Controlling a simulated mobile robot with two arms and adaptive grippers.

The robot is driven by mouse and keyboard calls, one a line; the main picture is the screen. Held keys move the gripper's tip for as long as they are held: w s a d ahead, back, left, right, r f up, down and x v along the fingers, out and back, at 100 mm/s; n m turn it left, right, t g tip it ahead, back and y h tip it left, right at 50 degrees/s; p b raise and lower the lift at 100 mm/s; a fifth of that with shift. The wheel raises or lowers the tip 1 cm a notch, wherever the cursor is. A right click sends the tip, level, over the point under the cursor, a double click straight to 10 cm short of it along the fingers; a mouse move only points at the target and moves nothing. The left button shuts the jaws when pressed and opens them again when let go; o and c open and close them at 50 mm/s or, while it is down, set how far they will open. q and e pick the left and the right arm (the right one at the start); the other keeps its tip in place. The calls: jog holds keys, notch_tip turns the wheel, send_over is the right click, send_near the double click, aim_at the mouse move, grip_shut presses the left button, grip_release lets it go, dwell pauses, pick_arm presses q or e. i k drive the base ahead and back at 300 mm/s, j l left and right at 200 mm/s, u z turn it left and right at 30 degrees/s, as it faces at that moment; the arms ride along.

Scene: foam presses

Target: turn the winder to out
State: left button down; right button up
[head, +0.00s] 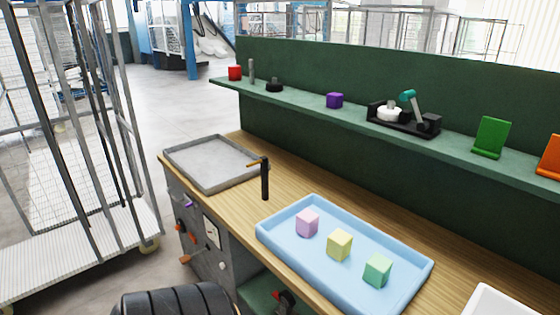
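No part is clearly marked as the winder, and I cannot read any "out" label. A black post with a brass-coloured lever (263,176) stands upright on the wooden bench, between the grey tray and the blue tray. The bench's grey front panel (222,262) carries small coloured knobs and handles and a white plate (212,232); they are too small to make out their settings. A black device with a white round part and a teal-tipped lever (404,117) sits on the green shelf. Neither of my grippers shows in the head view.
A blue tray (268,240) holds pink, yellow and green foam cubes. An empty grey tray (210,163) lies at the bench's far left end. A wire cage trolley (80,245) stands left of the bench, with open floor between. A white container's edge (497,300) shows lower right.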

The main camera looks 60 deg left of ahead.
aim_at(180, 226)
jog(key=u, duration=2.8)
jog(key=i+j, duration=0.5)
